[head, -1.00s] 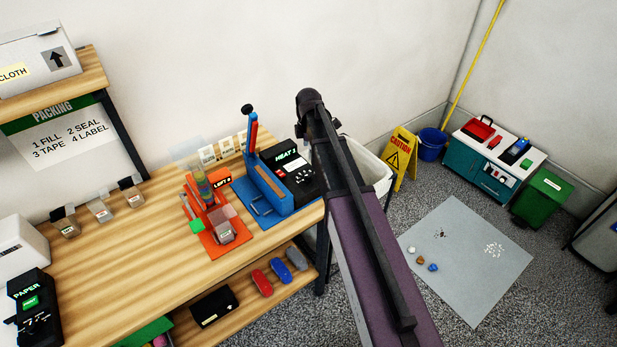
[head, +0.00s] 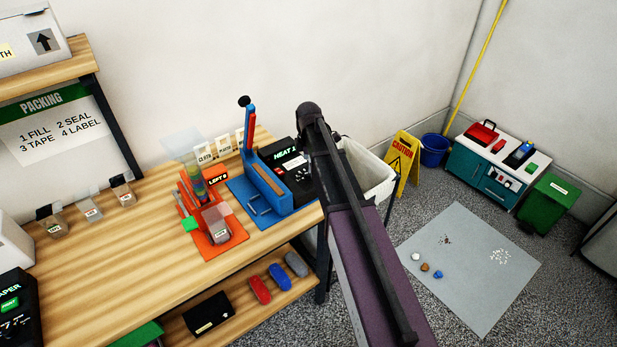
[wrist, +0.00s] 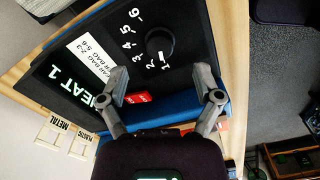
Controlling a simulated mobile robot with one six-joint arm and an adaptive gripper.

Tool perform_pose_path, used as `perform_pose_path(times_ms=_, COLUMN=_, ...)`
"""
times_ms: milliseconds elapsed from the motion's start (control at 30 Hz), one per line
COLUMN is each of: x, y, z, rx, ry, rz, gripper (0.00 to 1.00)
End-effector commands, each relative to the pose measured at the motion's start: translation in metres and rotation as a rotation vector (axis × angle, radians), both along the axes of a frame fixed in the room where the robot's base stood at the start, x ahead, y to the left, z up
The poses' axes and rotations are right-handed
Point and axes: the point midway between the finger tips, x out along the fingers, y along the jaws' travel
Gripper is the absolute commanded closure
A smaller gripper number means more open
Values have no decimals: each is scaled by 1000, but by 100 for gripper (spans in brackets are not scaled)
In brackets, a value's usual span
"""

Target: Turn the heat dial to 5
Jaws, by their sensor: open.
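The black heat box (wrist: 95,60) fills the upper left of the wrist view, and its display (wrist: 75,92) reads HEAT 1. In the head view the heat box (head: 284,152) stands at the bench's right end, partly hidden by my arm, which also hides the dial and my gripper.
A blue sealer (head: 268,186) with an upright lever stands beside the heat box. A red patch (wrist: 138,97) lies close to the left finger. An orange stand (head: 220,240) is further left on the bench. A white bin (head: 368,172) stands past the bench end.

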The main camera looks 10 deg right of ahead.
Motion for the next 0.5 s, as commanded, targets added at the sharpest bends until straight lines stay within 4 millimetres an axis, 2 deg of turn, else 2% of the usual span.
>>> perform_pose_path(times_ms=33, x=0, y=0, z=-8, rx=0, ry=0, rz=0, gripper=17)
perform_pose_path(times_ms=500, x=0, y=0, z=-39, rx=0, ry=0, rz=0, gripper=17)
